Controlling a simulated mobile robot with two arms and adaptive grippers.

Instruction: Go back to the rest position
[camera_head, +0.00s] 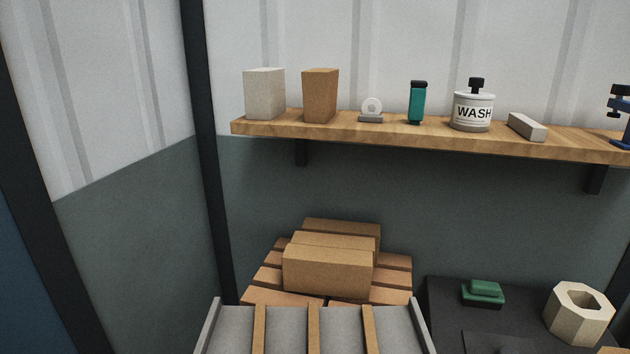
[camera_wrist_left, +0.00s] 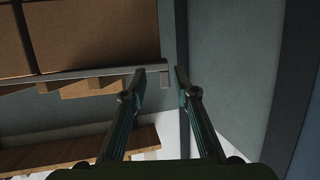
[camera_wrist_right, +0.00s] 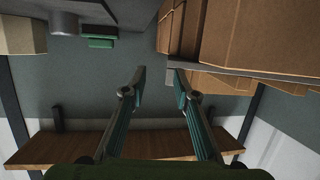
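My left gripper (camera_wrist_left: 158,75) shows in the left wrist view with its two fingers apart and nothing between them. It is close to the edge of a grey tray or rack (camera_wrist_left: 95,74) that bears brown blocks (camera_wrist_left: 85,35). My right gripper (camera_wrist_right: 160,75) shows in the right wrist view, also with fingers apart and empty. Brown blocks (camera_wrist_right: 240,35) are to its right in that view. Neither gripper nor arm shows in the head view.
A wooden shelf (camera_head: 380,132) on the wall holds blocks, a teal bottle (camera_head: 417,103) and a WASH jar (camera_head: 473,112). A dark bench at right bears a green item (camera_head: 483,294) and a hexagonal block (camera_head: 579,314).

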